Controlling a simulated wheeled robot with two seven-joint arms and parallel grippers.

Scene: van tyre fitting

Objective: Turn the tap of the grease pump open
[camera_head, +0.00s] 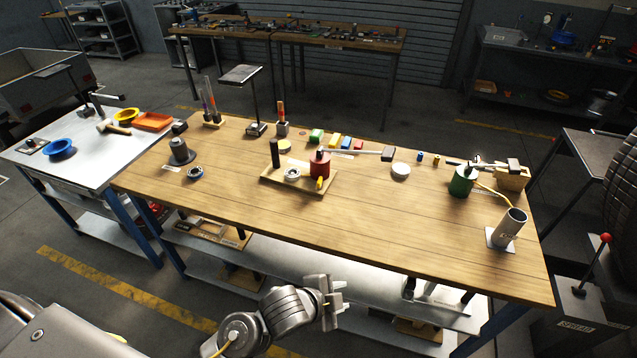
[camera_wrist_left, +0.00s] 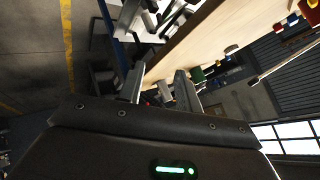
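A red can (camera_head: 320,165) with a long lever stands on a small wooden board (camera_head: 275,182), with a small yellow part like a tap (camera_head: 320,183) low on its front. A green can (camera_head: 463,181) with a lever and a yellow hose stands at the right of the bench. I cannot tell for certain which can is the grease pump, or how its tap is set. My left gripper (camera_head: 334,301) is in front of the bench's near edge, clear of both cans. Its fingers are apart and empty in the left wrist view (camera_wrist_left: 160,88). My right gripper does not show.
The wooden bench (camera_head: 400,240) is bare along its front. A grey open cylinder (camera_head: 509,227) stands at the right end, a dark stepped part (camera_head: 180,152) at the left. Small coloured blocks line the back. A steel table (camera_head: 85,165) adjoins on the left.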

